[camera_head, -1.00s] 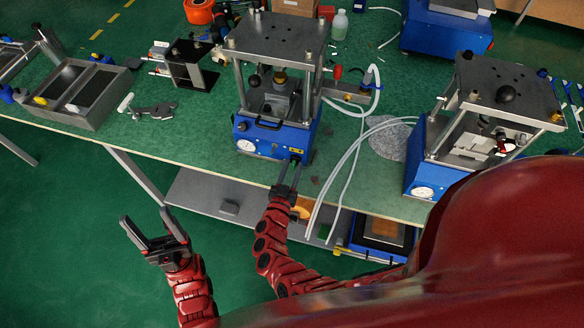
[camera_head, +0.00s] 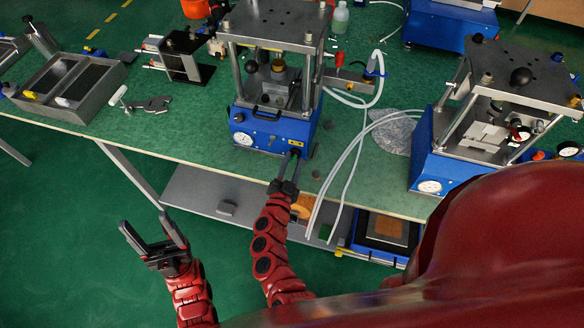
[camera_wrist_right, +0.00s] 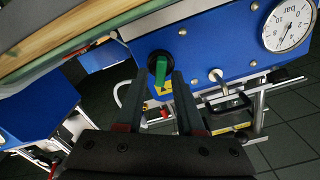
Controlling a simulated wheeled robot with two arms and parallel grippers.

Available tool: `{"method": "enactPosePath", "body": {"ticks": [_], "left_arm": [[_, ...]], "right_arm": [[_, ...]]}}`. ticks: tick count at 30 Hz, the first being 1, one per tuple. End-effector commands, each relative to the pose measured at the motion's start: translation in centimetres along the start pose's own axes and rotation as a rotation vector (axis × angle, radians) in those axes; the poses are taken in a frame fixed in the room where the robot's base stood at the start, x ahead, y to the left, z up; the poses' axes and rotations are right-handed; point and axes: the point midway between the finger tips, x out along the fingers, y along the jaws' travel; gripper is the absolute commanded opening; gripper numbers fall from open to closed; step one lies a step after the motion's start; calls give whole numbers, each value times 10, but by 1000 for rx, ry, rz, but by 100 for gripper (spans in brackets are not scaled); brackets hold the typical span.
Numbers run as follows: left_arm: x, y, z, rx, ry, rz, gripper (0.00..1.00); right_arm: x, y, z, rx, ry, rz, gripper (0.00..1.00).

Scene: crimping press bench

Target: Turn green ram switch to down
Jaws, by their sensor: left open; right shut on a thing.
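The green ram switch (camera_wrist_right: 161,70) has a green handle on a round black base, on the blue front panel of the middle press (camera_head: 272,133). In the right wrist view the handle points along the image's vertical. My right gripper (camera_wrist_right: 162,78) is shut on the handle, one finger at each side. In the head view my right gripper (camera_head: 291,165) reaches the lower right of that panel and hides most of the switch. My left gripper (camera_head: 151,229) is open and empty, off the bench's front edge above the floor.
A pressure gauge (camera_head: 243,139) sits on the same panel, left of the switch; it also shows in the right wrist view (camera_wrist_right: 287,25). White hoses (camera_head: 345,155) hang over the bench edge to the right. A second press (camera_head: 470,150) stands further right.

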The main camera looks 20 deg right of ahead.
Motion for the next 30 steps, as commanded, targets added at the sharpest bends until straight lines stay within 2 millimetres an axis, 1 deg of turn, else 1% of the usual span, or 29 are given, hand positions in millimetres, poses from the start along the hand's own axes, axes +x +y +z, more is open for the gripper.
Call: {"method": "enactPosePath", "body": {"ticks": [1,6,12,21,30], "left_arm": [[-15,1,3,0,0,0,67],[-39,2,7,0,0,0,67],[-62,3,10,0,0,0,67],[-83,4,14,0,0,0,67],[-90,4,15,0,0,0,67]], "right_arm": [[0,6,6,45,5,3,0],[0,6,6,204,5,2,0],[0,7,6,368,3,2,0],[0,6,4,539,2,0,0],[1,5,1,605,4,0,0]]}}
